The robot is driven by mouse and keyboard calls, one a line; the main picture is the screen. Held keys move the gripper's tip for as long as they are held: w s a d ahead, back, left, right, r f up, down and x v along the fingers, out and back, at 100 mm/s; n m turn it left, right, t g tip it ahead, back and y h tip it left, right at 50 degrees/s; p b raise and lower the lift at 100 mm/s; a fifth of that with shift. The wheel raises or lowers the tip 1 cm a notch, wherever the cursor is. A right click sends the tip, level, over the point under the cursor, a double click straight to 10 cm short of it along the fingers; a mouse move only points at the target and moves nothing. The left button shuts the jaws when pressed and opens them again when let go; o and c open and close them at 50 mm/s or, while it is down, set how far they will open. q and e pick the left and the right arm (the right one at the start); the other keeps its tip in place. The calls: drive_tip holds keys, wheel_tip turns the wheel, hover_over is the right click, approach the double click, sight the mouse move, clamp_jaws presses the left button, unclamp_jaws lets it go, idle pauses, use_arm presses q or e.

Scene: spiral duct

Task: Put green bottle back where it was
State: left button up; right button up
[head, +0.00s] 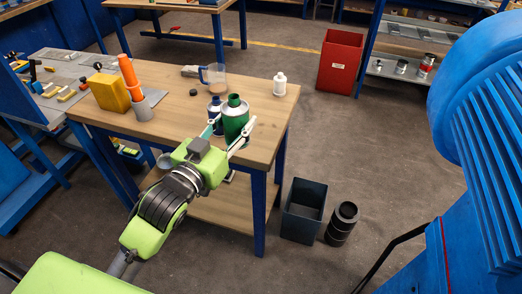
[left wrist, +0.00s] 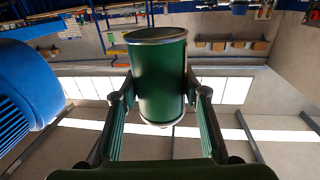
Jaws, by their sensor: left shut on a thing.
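The green bottle (head: 235,117) has a dark green body and is near the front right of the wooden table (head: 265,110). My left gripper (head: 233,128) is shut on it, with one finger on each side. In the left wrist view the green bottle (left wrist: 158,80) fills the space between the two fingers (left wrist: 160,95). I cannot tell whether its base touches the table. A dark blue bottle (head: 214,108) stands close beside it on the left, partly hidden. My right gripper is not in view.
A clear jug (head: 215,78) and a white bottle (head: 279,85) stand farther back on the table. An orange cone (head: 130,78) and a yellow block (head: 108,93) are at the left. A dark bin (head: 304,212) and black cylinder (head: 342,224) stand on the floor.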

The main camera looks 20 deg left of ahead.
use_arm(q)
drive_tip(key=w, duration=0.2)
drive_tip(key=shift+w+a+f, duration=0.3)
drive_tip(key=shift+w, duration=0.05)
drive_tip(key=w+f, duration=0.3)
drive_tip(key=w, duration=0.1)
drive_tip(key=w+f, duration=0.3)
drive_tip(key=w, duration=0.1)
drive_tip(key=w+d+f+p, duration=0.1)
drive_tip(key=w+f, duration=0.2)
drive_tip(key=w, duration=0.1)
drive_tip(key=f, duration=0.3)
drive_tip(key=shift+w+p, duration=0.2)
drive_tip(key=shift+p, duration=0.15)
drive_tip(key=shift+f, duration=0.2)
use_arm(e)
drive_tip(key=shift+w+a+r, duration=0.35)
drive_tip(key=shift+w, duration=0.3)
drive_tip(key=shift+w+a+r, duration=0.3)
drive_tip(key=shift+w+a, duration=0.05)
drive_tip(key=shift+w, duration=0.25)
